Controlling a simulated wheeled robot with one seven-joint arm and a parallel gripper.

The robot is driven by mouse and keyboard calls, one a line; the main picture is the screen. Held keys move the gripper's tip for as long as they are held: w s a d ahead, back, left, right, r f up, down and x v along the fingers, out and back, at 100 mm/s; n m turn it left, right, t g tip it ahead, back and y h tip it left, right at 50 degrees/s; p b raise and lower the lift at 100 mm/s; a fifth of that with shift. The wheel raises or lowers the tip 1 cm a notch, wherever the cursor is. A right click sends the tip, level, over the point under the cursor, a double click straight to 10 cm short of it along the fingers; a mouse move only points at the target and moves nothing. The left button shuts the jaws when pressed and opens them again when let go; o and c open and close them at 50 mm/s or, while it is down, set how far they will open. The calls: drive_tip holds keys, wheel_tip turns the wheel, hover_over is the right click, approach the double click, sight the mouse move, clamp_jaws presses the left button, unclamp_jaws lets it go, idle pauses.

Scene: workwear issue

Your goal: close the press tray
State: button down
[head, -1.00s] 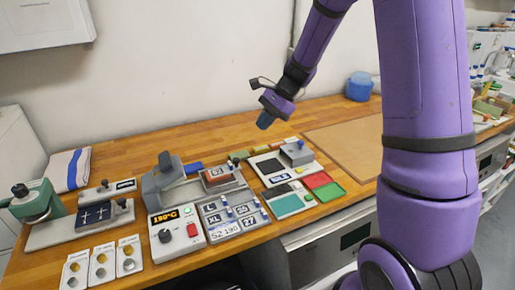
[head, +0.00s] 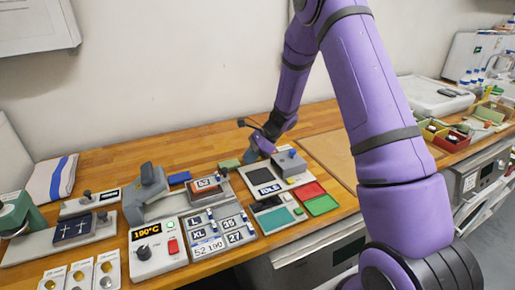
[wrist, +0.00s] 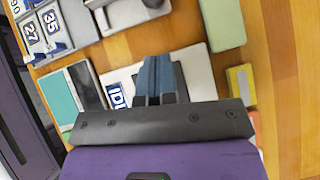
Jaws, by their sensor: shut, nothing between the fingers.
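The heat press (head: 147,200) stands left of centre in the head view, a grey body with a raised arm. Its tray (head: 205,187) appears to stick out to the right, carrying an orange-brown piece with a label, with a dark knob (head: 223,172) at its right end. A grey part at the top of the wrist view (wrist: 125,12) may be the tray's end. My gripper (head: 263,147) is right of the tray, above the back of the white IDLE device (head: 262,178). In the wrist view its blue-grey fingers (wrist: 160,78) are shut and empty.
A control box (head: 157,247) reading 190°C stands before the press. Number plates (head: 222,235) lie in front of the tray. A grey block with a knob (head: 290,162) sits on the IDLE device. Red and green trays (head: 321,205) lie at right. A green block (head: 230,163) lies behind.

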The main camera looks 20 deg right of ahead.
drive_tip(key=a, duration=0.1)
drive_tip(key=a+f, duration=0.2)
drive_tip(key=shift+w+a, duration=0.25)
drive_tip(key=shift+a, duration=0.1)
drive_tip(key=shift+w+a, duration=0.15)
drive_tip(key=shift+a, duration=0.7)
approach(188, 185)
drive_tip(key=x, duration=0.5)
drive_tip(key=shift+f, duration=0.15)
drive_tip(key=shift+a, duration=0.15)
